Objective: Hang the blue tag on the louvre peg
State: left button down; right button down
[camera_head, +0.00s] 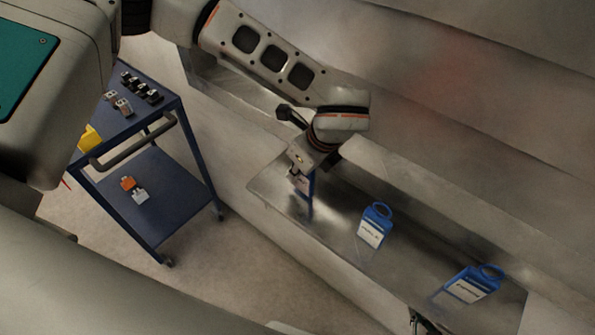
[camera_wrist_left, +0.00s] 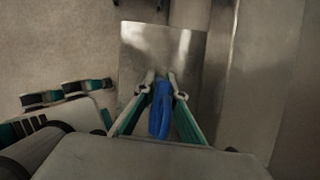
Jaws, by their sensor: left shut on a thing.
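My left gripper (camera_head: 303,178) is shut on a blue tag (camera_head: 310,194) over the left end of a metal shelf (camera_head: 340,258). In the left wrist view, the blue tag (camera_wrist_left: 160,110) sits between the two fingers of the left gripper (camera_wrist_left: 161,90). In the head view the gripper hides part of the tag, which hangs nearly upright. A second blue tag (camera_head: 374,229) with a white label and a ring lies on the shelf to the right. A third blue tag (camera_head: 468,287) lies further right. I cannot make out the louvre peg.
A blue trolley (camera_head: 181,190) stands at the left, with dark small parts (camera_head: 140,87) on top and an orange and white item (camera_head: 133,190) on its lower shelf. A grey metal wall (camera_head: 450,130) rises behind the shelf. The shelf is clear between the tags.

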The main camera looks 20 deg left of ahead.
pick_arm(q)
jog(key=shift+f, duration=0.25)
jog(key=shift+f, duration=0.2)
jog(key=c, duration=2.1)
grip_release()
jog(key=shift+r, duration=0.15)
jog(key=v, duration=0.7)
jog(key=shift+d+r+b, duration=0.15)
jog(key=shift+d+b, duration=0.15)
jog(key=shift+d, duration=0.05)
